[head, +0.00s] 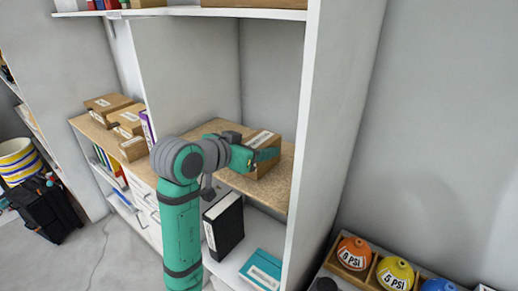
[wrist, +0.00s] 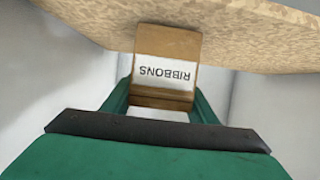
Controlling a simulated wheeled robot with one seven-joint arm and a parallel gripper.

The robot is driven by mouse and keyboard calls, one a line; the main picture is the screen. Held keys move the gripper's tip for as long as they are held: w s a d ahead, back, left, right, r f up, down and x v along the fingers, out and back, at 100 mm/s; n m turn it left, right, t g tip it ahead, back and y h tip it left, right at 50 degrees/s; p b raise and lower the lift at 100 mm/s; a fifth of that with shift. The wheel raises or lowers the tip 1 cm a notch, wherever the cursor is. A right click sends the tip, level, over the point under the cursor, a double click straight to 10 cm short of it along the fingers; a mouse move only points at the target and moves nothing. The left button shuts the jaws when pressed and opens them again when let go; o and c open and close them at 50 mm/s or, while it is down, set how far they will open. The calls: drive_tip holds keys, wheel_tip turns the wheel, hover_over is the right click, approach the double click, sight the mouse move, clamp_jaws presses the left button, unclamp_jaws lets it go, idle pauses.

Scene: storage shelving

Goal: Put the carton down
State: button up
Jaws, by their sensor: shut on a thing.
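The brown carton (head: 263,143) is in my gripper (head: 257,157) at the tan speckled shelf board (head: 213,127). In the wrist view the carton (wrist: 166,44) shows a white label reading RIBBONS, upside down in the picture. The green fingers of my gripper (wrist: 165,88) lie along its two sides and are shut on it. The carton overlaps the board (wrist: 270,38) in both views. I cannot tell whether its underside touches the board or hangs just above it. Its lower part is partly hidden by my gripper in the head view.
A white upright panel (head: 320,120) bounds the board on the right. The board left of and behind the carton is bare. Several cartons (head: 118,115) sit on the left unit.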

drive_tip(key=shift+f, duration=0.25)
drive_tip(key=o, duration=1.1)
drive_tip(key=shift+r, duration=0.1)
drive_tip(key=v, duration=1.2)
drive_tip(key=shift+d, duration=0.15)
